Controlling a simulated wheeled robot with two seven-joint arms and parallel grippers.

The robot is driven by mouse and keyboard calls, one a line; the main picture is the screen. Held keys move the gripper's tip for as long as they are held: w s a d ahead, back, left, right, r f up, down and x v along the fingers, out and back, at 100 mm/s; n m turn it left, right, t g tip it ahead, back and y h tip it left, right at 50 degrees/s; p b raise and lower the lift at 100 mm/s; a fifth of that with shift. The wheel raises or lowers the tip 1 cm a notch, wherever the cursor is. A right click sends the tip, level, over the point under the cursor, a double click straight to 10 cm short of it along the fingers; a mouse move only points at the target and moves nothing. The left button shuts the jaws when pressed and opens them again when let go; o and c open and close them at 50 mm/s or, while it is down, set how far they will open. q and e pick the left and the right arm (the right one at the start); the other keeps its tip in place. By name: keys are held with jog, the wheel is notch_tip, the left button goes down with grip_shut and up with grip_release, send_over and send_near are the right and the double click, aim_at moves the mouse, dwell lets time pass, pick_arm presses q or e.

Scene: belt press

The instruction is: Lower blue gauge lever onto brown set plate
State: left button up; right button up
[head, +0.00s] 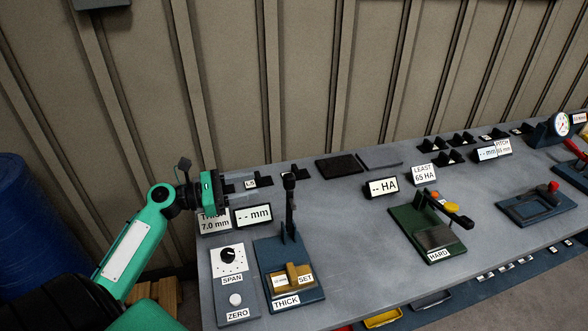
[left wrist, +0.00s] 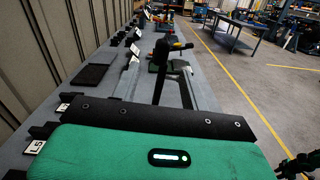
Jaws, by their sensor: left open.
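The blue thickness gauge (head: 262,258), labelled THICK, stands on the grey bench. Its lever (head: 290,205) is upright, with a black grip at the top. The brown set plate (head: 304,269), labelled SET, lies on the gauge base in front of the lever's foot. The lever also shows in the left wrist view (left wrist: 161,68), ahead of my left gripper between its pale fingers. My left gripper (head: 228,187) is open and empty, left of the lever's grip and apart from it. A dark shape at the left wrist view's lower right may be my right gripper (left wrist: 298,164).
A control box (head: 229,288) with SPAN and ZERO knobs sits left of the gauge. A display (head: 252,215) reading "-- mm" stands behind. A green hardness gauge (head: 408,224) is further right. The bench between the two gauges is clear.

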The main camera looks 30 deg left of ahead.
aim_at(293, 174)
pick_arm(q)
jog(key=w+d+p, duration=0.1)
jog(key=d, duration=0.1)
jog(key=w+d+r+p, duration=0.1)
jog(key=w+d, duration=0.1)
jog(key=shift+w, duration=0.15)
jog(key=p+x, duration=0.1)
jog(key=x, duration=0.3)
jog(key=p+x, duration=0.1)
jog(key=x, duration=0.2)
jog(key=shift+w+a+f+p, duration=0.1)
jog(key=shift+f+p, duration=0.15)
jog(key=shift+p, duration=0.05)
jog(key=shift+w+d+f, duration=0.15)
jog(key=shift+w+d, duration=0.1)
jog(key=shift+w, duration=0.1)
pick_arm(e)
jog(key=r, duration=0.2)
jog(key=s+r, duration=0.1)
jog(key=r, duration=0.2)
jog(key=shift+s+d, duration=0.1)
jog(key=shift+s, duration=0.1)
jog(key=shift+s+d, duration=0.1)
pick_arm(q)
grip_shut()
pick_arm(e)
jog(key=shift+d+f, duration=0.1)
jog(key=shift+d, duration=0.4)
